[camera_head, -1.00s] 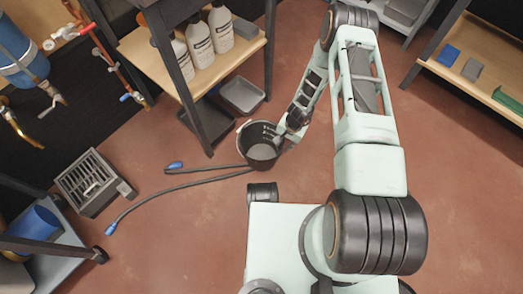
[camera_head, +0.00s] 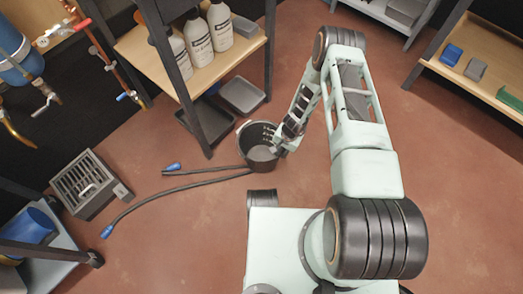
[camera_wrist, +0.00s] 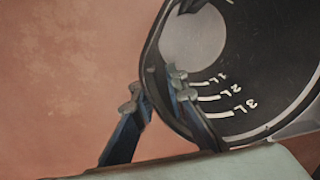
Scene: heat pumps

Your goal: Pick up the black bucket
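The black bucket (camera_head: 262,146) stands on the red floor, below and right of the wooden-topped shelf. White volume marks and a grey round bottom show inside it in the wrist view (camera_wrist: 262,75). My gripper (camera_head: 279,146) is at the bucket's right rim in the head view. In the wrist view my gripper (camera_wrist: 157,88) straddles the rim, one finger outside and one inside. The fingertips sit close against the wall on both sides, with little visible gap, so it looks shut on the rim.
A shelf (camera_head: 138,45) with white bottles (camera_head: 198,45) stands up-left, with grey trays (camera_head: 243,95) beneath. A hose (camera_head: 175,195) with blue ends lies left of the bucket. A grey vented box (camera_head: 88,184) stands farther left.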

